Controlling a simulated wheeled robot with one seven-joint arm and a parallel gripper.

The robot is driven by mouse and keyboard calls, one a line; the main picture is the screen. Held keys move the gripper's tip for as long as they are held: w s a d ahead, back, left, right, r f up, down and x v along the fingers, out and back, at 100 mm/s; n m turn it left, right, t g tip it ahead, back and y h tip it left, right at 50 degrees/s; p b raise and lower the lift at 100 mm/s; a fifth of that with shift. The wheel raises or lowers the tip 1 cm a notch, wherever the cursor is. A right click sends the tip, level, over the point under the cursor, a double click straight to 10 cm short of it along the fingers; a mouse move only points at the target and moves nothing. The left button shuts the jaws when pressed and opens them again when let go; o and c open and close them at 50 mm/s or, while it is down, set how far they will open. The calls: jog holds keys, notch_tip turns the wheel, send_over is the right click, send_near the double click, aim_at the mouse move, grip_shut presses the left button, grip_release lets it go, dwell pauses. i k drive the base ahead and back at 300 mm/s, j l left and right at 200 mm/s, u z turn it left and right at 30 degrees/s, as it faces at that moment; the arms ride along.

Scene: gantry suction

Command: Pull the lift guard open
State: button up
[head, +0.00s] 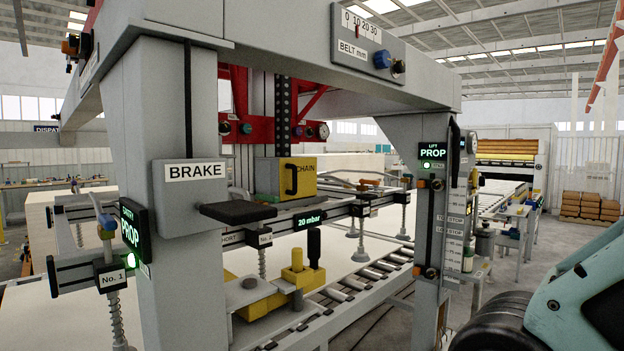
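A yellow guard box (306,187) marked CHAIN, with a black upright pull handle (291,180) on its front, sits at the middle of the gantry. It looks like the lift guard, though no label on it says so. It appears closed around the foot of a dark vertical chain (283,105). Its inside is hidden. A teal and black part of my arm (585,300) fills the lower right corner, well apart from the guard. My gripper's fingers are not in view.
A grey post with a BRAKE box (192,185) and black pad (238,212) stands left of the guard. The LIFT PROP post (431,230) stands to its right. A suction beam (330,219) and roller conveyor (345,290) lie below. Open floor shows at right.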

aim_at(304, 178)
jog(key=i+l, duration=0.15)
jog(key=l, duration=0.25)
jog(key=i+l+u, duration=0.1)
jog(key=l, duration=0.25)
jog(key=i+l, duration=0.25)
jog(key=l, duration=0.15)
jog(key=i+l+u, duration=0.1)
jog(key=l, duration=0.3)
